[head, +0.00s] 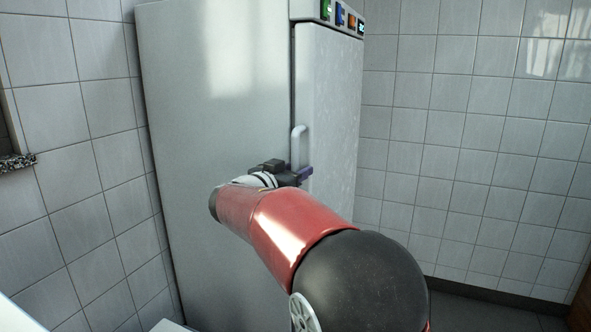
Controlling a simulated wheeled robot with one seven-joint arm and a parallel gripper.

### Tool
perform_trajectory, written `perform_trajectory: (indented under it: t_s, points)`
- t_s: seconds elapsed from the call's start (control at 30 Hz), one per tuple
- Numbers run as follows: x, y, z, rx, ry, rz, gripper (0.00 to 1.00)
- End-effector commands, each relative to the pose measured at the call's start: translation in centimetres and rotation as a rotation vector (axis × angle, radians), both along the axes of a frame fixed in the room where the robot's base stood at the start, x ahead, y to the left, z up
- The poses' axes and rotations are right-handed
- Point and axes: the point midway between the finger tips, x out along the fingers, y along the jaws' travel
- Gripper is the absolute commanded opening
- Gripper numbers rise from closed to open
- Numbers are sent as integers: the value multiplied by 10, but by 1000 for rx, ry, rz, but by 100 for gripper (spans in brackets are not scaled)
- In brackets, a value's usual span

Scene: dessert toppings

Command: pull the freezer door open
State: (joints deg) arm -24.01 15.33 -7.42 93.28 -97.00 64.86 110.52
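The tall grey-white freezer (215,110) stands in the middle of the head view against the left wall. Its door (335,105) faces right and looks shut, with a thin dark seam along its near edge. A pale vertical bar handle (299,146) sits on the door near that edge. My gripper (300,177) is at the lower end of the handle. My red and black arm reaches up to it from the bottom right. The fingers are small and partly hidden, so I cannot tell whether they touch or enclose the handle.
A control panel (342,16) with coloured buttons tops the freezer front. Tiled walls stand at left and right (470,130). A dark speckled ledge (17,163) juts in at the far left. The dark floor (470,305) in front of the right wall looks clear.

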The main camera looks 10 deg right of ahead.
Motion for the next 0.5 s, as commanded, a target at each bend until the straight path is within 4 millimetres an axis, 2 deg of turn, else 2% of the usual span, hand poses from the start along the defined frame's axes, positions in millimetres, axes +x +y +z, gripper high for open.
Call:
perform_trajectory:
  t_s: [0.17,0.43,0.5]
  points:
    - [0,0,0,0,0,0,37]
    - [0,0,0,0,0,-1,3]
    - [0,0,0,0,0,-1,0]
